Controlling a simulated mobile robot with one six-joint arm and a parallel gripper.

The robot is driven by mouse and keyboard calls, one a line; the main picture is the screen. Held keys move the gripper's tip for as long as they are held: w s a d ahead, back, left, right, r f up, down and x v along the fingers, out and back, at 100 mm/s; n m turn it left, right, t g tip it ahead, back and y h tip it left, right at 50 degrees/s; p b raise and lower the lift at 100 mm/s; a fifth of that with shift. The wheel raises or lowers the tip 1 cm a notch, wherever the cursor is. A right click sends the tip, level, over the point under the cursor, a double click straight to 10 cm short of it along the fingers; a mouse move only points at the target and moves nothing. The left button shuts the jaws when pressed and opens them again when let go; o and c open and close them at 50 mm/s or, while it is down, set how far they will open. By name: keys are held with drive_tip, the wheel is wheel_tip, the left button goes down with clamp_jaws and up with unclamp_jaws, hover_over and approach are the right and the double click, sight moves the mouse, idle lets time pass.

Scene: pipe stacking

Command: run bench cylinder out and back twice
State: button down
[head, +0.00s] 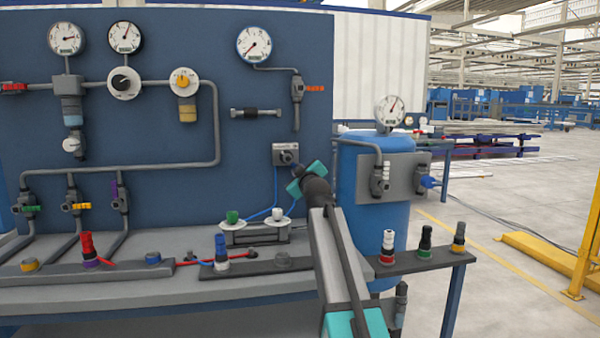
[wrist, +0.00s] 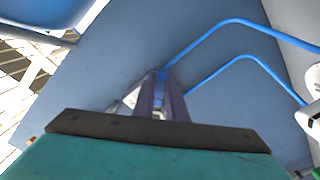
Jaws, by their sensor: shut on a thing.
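My gripper (head: 297,170) reaches up to the panel, at a small grey hand valve (head: 285,153) with a dark knob. In the wrist view its narrow fingers (wrist: 162,92) are closed together at the valve; the held part, apparently the valve's lever, is mostly hidden. Two blue hoses (wrist: 228,50) run from the valve to the cylinder unit. The bench cylinder (head: 262,234) appears to be the grey horizontal unit on the bench, with a green and a white knob on top. My arm stands close to its right end. I cannot tell whether its rod is out.
A blue tank (head: 365,185) with a gauge stands right of my arm. A front rail (head: 100,273) carries several coloured fittings, and more stand on the bench's right end (head: 420,262). Pipes and gauges cover the panel (head: 180,60). Open floor (head: 510,270) lies to the right.

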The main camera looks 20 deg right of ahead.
drive_tip(key=c, duration=1.8)
unclamp_jaws()
drive_tip(key=shift+s+d+f, duration=0.15)
drive_tip(key=shift+d, duration=0.2)
drive_tip(key=shift+c, duration=0.2)
drive_tip(key=shift+o, duration=0.2)
drive_tip(key=shift+a, duration=0.2)
drive_tip(key=shift+a, duration=0.1)
drive_tip(key=s+a+p, duration=0.2)
drive_tip(key=s, duration=1.1)
drive_tip(key=shift+s+p, duration=0.25)
drive_tip(key=shift+p, duration=0.05)
